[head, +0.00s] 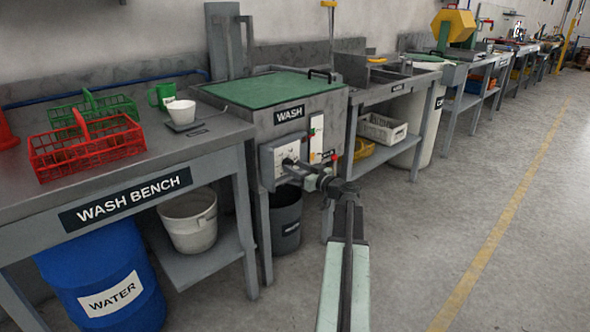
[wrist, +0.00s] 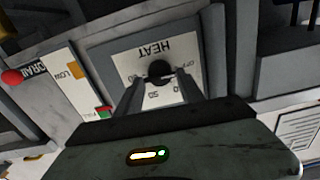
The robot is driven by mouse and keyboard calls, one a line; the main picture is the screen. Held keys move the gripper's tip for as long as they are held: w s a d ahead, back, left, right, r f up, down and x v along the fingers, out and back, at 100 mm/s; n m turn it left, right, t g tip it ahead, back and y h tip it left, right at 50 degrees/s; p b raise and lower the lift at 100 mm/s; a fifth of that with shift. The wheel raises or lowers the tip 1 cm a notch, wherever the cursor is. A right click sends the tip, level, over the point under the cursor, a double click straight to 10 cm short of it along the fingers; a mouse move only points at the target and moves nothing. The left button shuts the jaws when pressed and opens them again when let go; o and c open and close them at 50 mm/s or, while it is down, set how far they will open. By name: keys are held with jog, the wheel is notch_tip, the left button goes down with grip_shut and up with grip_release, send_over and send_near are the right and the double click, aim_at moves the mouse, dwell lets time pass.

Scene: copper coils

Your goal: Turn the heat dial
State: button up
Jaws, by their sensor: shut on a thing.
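The heat dial (wrist: 158,70) is a round black knob on a pale plate (wrist: 135,66) marked HEAT, which appears upside down in the wrist view. The plate is on a grey box (head: 267,166) on the front of the wash unit (head: 262,125). My gripper (wrist: 160,80) is shut on the dial, with one finger at each side of it. In the head view my gripper (head: 292,165) reaches the front of the box and hides most of the dial. The dial's exact setting is hard to read.
The wash bench (head: 150,150) stands at left with red and green baskets. A dark bucket (head: 287,220) stands beneath the wash unit. The floor at right is clear.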

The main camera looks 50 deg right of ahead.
jog(key=m, duration=0.4)
jog(key=shift+w+m, duration=0.15)
jog(key=shift+m, duration=0.15)
jog(key=m, duration=0.4)
jog(key=shift+d+m, duration=0.1)
jog(key=shift+m, duration=0.2)
jog(key=m, duration=1.3)
jog(key=shift+f+m, duration=0.1)
jog(key=shift+m, duration=0.2)
jog(key=shift+f+m+b, duration=0.1)
jog(key=shift+m+b, duration=0.2)
jog(key=shift+m, duration=6)
